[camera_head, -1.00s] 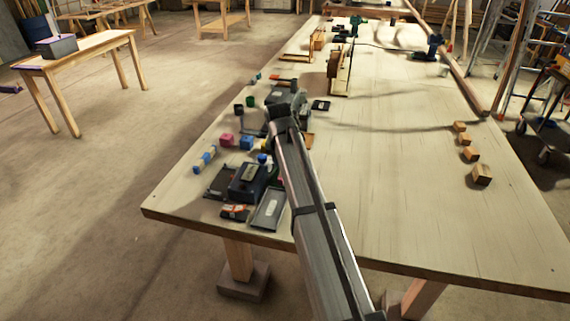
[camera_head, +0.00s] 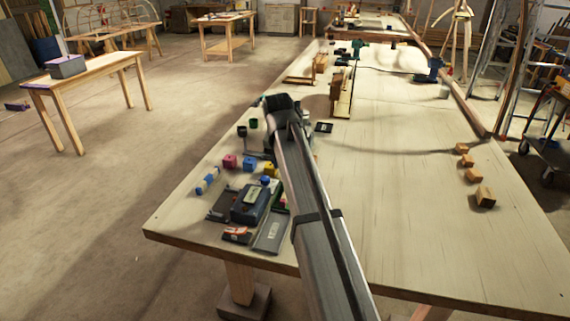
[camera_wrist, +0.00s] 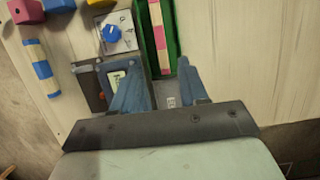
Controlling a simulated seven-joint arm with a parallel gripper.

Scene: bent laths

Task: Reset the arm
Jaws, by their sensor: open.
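My gripper (camera_wrist: 158,85) shows in the wrist view with its two blue fingers apart and nothing between them. It hangs above the cluttered left part of the workbench, over a dark box with a pale label (camera_wrist: 118,80) and beside a green tray holding a pink-and-wood strip (camera_wrist: 157,30). In the head view my arm reaches across the wooden workbench (camera_head: 400,200), and the arm hides the gripper's fingers.
A blue-and-white cylinder (camera_head: 207,181), a pink cube (camera_head: 229,161), a dark blue box (camera_head: 250,203) and a grey tray (camera_head: 271,232) lie at the bench's left. Several wooden blocks (camera_head: 473,175) stand at right. The middle right is clear.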

